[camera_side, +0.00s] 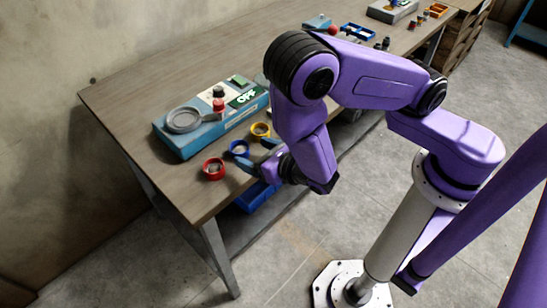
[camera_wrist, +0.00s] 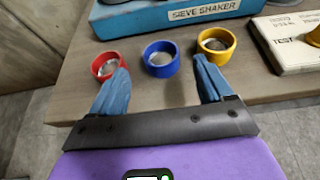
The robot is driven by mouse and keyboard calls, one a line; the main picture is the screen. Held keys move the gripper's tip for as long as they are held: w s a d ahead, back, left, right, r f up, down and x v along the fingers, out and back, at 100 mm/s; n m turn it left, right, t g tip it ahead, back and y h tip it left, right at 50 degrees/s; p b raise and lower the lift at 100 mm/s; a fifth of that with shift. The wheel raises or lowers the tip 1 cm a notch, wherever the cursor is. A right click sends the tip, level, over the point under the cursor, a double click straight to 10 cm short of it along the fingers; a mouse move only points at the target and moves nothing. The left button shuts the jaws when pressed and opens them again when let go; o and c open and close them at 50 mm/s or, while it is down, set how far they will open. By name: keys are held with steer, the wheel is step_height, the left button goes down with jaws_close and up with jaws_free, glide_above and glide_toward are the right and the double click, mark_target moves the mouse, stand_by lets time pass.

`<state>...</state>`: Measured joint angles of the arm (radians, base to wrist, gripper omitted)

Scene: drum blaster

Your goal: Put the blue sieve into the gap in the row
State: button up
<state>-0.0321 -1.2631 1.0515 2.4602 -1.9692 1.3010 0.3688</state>
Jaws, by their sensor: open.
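The blue sieve (camera_side: 239,148), a short ring with a grey inside, rests on the table between the red sieve (camera_side: 214,169) and the yellow sieve (camera_side: 261,130). In the wrist view, the blue sieve (camera_wrist: 160,58) lies ahead, between the lines of my two fingers. The red sieve (camera_wrist: 107,66) is partly behind the left fingertip, and the yellow sieve (camera_wrist: 216,45) is beyond the right one. My gripper (camera_wrist: 161,68) is open and empty, with blue fingers spread wide. In the side view, my gripper (camera_side: 258,154) is by the table's front edge, near the blue sieve. I see no other gap in this row.
The blue sieve shaker (camera_side: 187,137) with a round grey pan stands behind the sieves. A cream box marked TEST (camera_wrist: 288,42) is at the right in the wrist view. Blue and orange trays and small items lie at the table's far end.

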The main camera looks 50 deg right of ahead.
steer(key=v, duration=0.7)
steer(key=s+d+r+m+g+h, duration=0.2)
steer(key=d+r+m+g+h, duration=0.45)
steer(key=d+m, duration=0.65)
steer(key=s+r+m+g+y, duration=0.6)
steer(key=s+m, duration=0.4)
steer(key=s, duration=0.2)
steer(key=shift+d+r+g+y, duration=0.35)
steer(key=shift+r+y, duration=0.1)
steer(key=shift+r, duration=0.3)
